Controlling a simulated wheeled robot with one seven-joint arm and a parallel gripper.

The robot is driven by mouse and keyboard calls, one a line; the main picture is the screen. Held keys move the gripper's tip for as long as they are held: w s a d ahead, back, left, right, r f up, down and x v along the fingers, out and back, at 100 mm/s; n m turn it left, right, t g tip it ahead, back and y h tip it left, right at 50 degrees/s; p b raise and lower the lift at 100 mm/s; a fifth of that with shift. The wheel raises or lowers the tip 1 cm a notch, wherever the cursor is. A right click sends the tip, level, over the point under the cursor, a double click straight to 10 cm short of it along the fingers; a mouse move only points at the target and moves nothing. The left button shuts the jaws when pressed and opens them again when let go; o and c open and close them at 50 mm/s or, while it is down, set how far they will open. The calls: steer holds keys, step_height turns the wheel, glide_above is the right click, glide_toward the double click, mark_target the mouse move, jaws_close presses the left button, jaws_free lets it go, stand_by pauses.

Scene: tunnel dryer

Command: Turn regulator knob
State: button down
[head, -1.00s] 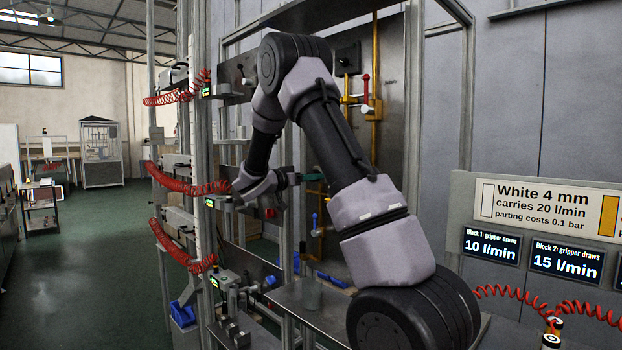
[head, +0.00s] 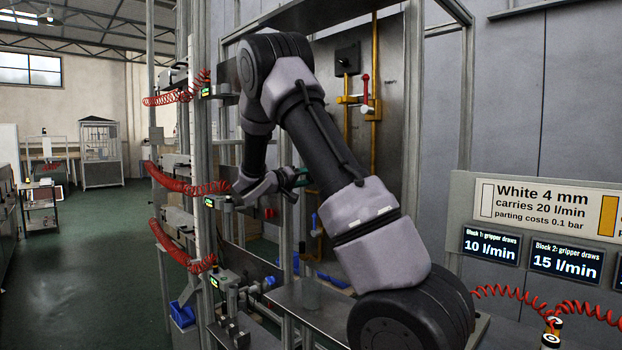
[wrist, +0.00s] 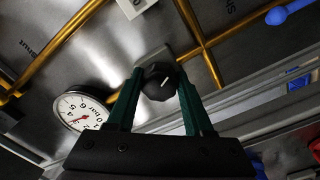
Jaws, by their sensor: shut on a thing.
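The regulator knob (wrist: 159,82) is dark and ribbed, with a white pointer mark on its face. It shows in the wrist view between the tips of my gripper's two green fingers (wrist: 160,88), which are closed on its sides. A round white pressure gauge (wrist: 80,111) marked in bar, with a red needle, is beside the knob on the left in the wrist view. The knob is hidden there by my arm.
Yellow pipes (wrist: 204,52) run over the metal panel close around the knob. A blue lever (wrist: 288,12) is at the upper right of the wrist view. Red coiled hoses (head: 185,181) hang left of the frame. A sign with displays (head: 545,210) stands at the right.

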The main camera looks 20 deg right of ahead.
steer(key=n, duration=0.7)
stand_by(0.6)
steer(key=shift+c, duration=1.4)
jaws_free()
steer(key=v, duration=1)
steer(key=shift+s+a, duration=0.2)
steer(key=shift+a, duration=0.2)
